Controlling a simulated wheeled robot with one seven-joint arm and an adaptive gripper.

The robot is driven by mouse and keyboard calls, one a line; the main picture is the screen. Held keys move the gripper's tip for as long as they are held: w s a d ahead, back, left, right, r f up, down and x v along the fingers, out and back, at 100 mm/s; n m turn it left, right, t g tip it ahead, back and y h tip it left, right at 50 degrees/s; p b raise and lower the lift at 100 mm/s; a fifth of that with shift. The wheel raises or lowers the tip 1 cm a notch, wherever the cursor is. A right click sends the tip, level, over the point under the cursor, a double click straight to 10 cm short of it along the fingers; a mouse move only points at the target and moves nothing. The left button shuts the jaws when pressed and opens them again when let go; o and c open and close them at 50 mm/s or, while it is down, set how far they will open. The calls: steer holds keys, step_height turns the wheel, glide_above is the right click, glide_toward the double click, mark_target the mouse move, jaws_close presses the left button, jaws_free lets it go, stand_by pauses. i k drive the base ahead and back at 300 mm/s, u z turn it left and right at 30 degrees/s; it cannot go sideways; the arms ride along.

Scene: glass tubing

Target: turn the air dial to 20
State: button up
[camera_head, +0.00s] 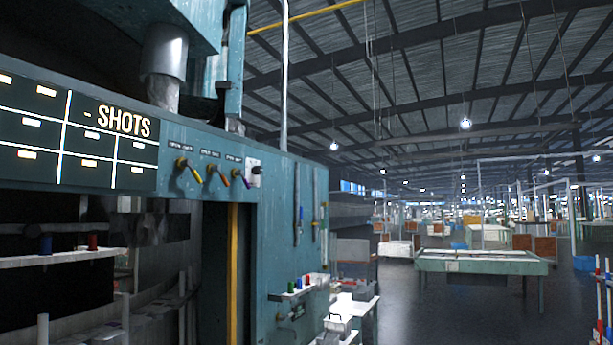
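A teal machine (170,215) fills the left side of the head view. On its front are three small levers or valve handles in a row: a yellow one (186,170), an orange one (216,175) and a purple one (241,180). Each has a small label above it, too small to read surely. A small white plate (254,172) with a dark part sits just right of them. I cannot tell which of these is the air dial, and no number 20 is readable. My gripper is not in this view.
A dark board (75,130) marked "SHOTS" is left of the levers. Below are shelves (65,257) with small coloured items and a dark opening. A small rack (298,287) juts from the machine's right side. Open floor (450,310) and a green table (482,264) lie to the right.

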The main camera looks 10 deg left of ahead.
mark_target(257, 170)
steer(key=u, duration=0.15)
steer(key=i, duration=1.15)
steer(key=u, duration=0.6)
